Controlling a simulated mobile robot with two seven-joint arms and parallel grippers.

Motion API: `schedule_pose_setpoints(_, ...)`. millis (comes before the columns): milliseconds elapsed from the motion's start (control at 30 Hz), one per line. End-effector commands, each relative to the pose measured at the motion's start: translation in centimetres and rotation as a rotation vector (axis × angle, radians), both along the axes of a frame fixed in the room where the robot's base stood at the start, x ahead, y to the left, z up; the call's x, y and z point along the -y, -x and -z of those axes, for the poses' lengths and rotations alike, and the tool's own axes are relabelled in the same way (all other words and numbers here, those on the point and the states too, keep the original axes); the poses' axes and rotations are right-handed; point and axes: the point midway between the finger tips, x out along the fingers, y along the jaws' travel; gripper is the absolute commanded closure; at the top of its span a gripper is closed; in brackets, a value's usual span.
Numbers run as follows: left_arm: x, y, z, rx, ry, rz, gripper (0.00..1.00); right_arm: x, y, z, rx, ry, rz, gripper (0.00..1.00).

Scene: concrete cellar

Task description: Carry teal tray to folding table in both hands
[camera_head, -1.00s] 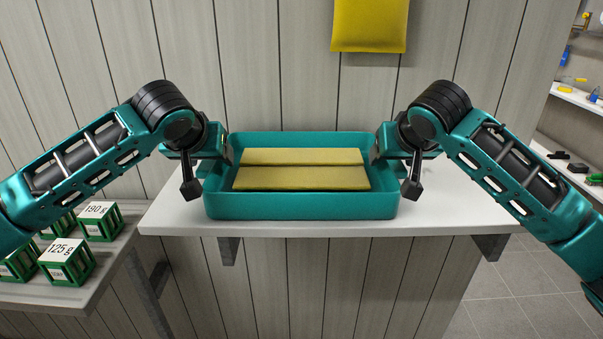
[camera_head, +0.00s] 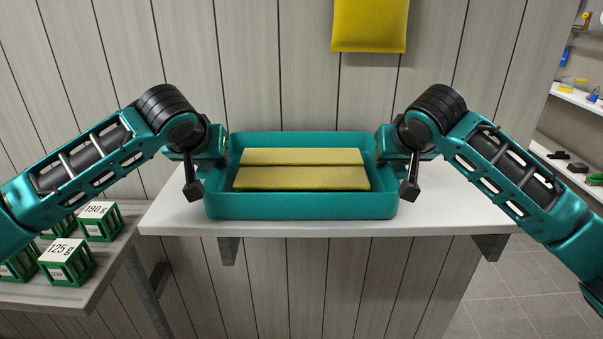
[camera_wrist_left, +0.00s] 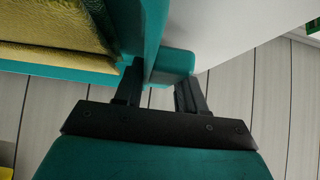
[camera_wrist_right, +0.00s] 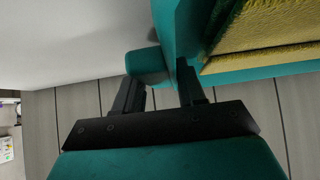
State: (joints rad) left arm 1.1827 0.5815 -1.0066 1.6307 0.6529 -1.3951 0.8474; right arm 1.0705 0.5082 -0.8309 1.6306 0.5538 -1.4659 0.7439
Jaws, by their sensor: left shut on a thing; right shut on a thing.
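The teal tray (camera_head: 302,206) is in the middle of the head view, on or just above a white wall shelf (camera_head: 440,214); I cannot tell if it touches. Two yellow folded cloth-like pieces (camera_head: 302,177) lie flat side by side in it. My left gripper (camera_head: 222,150) is shut on the tray's left end; the left wrist view shows its fingers (camera_wrist_left: 155,95) around a teal handle (camera_wrist_left: 172,66). My right gripper (camera_head: 382,150) is shut on the right end; the right wrist view shows its fingers (camera_wrist_right: 163,95) around the other handle (camera_wrist_right: 146,62). The tray looks level. No folding table is recognisable.
A lower shelf (camera_head: 100,270) at left holds several green weight blocks (camera_head: 68,262). A yellow cushion-like item (camera_head: 369,24) hangs on the panelled wall. Shelves with small items (camera_head: 575,100) stand at far right, above open tiled floor (camera_head: 520,295).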

Motion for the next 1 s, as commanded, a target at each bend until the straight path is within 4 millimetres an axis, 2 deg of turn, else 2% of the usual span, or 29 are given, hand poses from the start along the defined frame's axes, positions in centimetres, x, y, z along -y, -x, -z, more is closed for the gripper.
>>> schedule_pose_setpoints(33, -0.1, 0.0, 0.0, 0.0, -0.001, -0.001, 0.91, 0.1, 0.0, 0.0, 0.0, 0.001, 0.001, 0.91)
schedule_pose_setpoints(133, -0.1, 0.0, 0.0, 0.0, -0.001, -0.001, 1.0, 0.1, 0.0, 0.0, 0.0, 0.001, 0.001, 1.0)
schedule_pose_setpoints(633, -0.1, 0.0, -0.5, 0.003, -0.001, -0.002, 1.0, 0.1, 0.0, -0.5, 0.003, 0.0, 0.001, 1.0)
schedule_pose_setpoints(1000, -0.1, -0.1, -3.4, 0.003, -0.001, -0.004, 1.0, 0.1, -0.1, -3.4, 0.003, 0.0, 0.003, 1.0)
